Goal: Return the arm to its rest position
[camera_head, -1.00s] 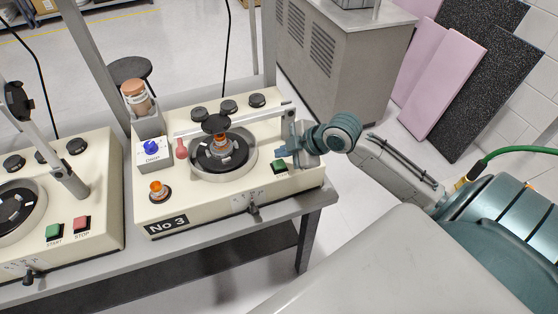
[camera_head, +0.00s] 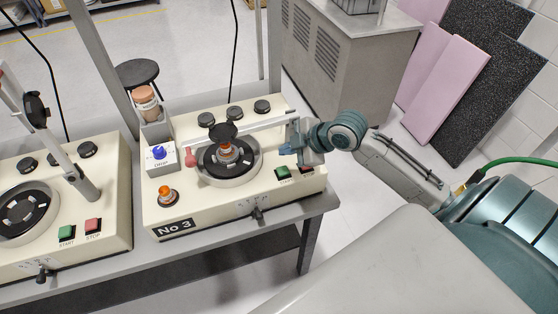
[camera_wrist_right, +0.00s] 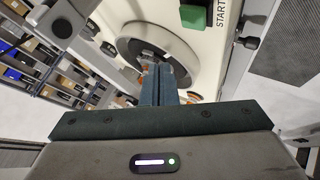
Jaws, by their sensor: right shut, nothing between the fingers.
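My right arm reaches in from the right in the head view. My right gripper (camera_head: 287,150) is over the right part of the machine marked No 3 (camera_head: 230,208), just above the green START button (camera_head: 282,174). Its fingers are shut with nothing between them. In the right wrist view the shut blue fingers (camera_wrist_right: 160,84) point towards the round plate (camera_wrist_right: 160,50) of the machine, with the green button (camera_wrist_right: 194,17) above right. My left gripper is not in view.
A second machine (camera_head: 110,235) stands at left on the same grey bench (camera_head: 318,205). Machine No 3 carries a swing arm (camera_head: 262,129), a round plate, an orange knob (camera_head: 166,194) and a blue knob (camera_head: 158,153). A grey cabinet (camera_head: 330,60) and leaning panels (camera_head: 445,85) stand behind.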

